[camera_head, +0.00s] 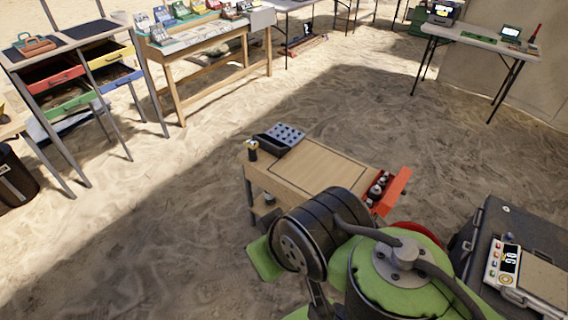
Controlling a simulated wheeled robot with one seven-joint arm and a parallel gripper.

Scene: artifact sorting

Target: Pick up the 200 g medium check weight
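A red open tray or drawer (396,190) is at the right end of the low wooden table (310,172). Several small dark and silver pieces (378,186) stand in it; they look like check weights. They are too small to tell which is the 200 g medium one. My green and black arm (395,270) fills the lower middle of the head view, in front of the table's near side. My gripper's fingers do not show.
The low table also bears a dark tray (282,137) and a small black-and-yellow item (252,150). A digital scale (503,263) lies on a dark case (525,235) at right. Drawers (85,75) and a display table (205,38) stand at back left. Open sand lies between.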

